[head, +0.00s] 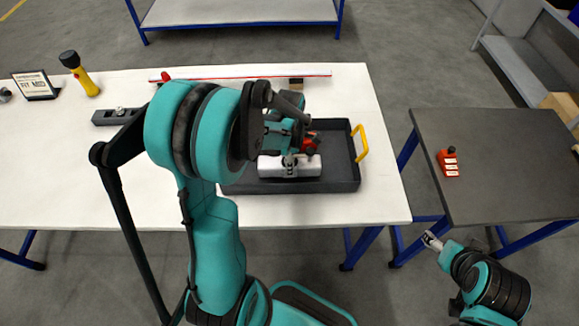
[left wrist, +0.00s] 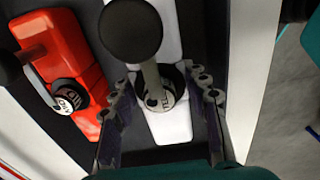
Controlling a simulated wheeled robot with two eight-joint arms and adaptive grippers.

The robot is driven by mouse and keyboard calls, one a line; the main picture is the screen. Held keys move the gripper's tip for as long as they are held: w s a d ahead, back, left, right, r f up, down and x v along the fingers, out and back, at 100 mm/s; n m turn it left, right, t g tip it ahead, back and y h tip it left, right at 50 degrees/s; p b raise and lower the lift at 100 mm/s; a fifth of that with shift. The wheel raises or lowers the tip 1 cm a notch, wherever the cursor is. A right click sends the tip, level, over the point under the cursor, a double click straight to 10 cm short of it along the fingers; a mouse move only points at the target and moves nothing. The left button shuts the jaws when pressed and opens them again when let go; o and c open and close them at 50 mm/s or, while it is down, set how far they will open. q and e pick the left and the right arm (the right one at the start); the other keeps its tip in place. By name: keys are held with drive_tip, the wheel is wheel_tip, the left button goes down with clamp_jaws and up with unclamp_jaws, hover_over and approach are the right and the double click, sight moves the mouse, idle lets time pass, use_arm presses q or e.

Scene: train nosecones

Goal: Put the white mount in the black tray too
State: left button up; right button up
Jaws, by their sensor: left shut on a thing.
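The white mount (head: 272,167) is within the outline of the black tray (head: 345,184), near its front wall. It also shows in the left wrist view (left wrist: 174,126), with a black knob on a stem. My left gripper (head: 290,160) is shut on it, with fingers on both sides of the stem in the left wrist view (left wrist: 160,88). I cannot tell whether the mount rests on the tray floor or hangs just above it. My right gripper (head: 432,240) is far off at the lower right, beside the dark table; its fingers are too small to judge.
A red mount (left wrist: 62,70) sits in the tray beside the white one. Another red mount (head: 448,163) stands on the dark table (head: 510,135). The tray has a yellow handle (head: 360,143). A long red-and-white rail (head: 230,76) lies behind it.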

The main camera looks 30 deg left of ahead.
use_arm(q)
wheel_tip(320, 180, down, 2)
drive_tip(key=shift+f+b, duration=0.2)
drive_tip(key=shift+b, duration=0.2)
drive_tip(key=o, duration=1.3)
drive_tip(key=shift+r, duration=0.1)
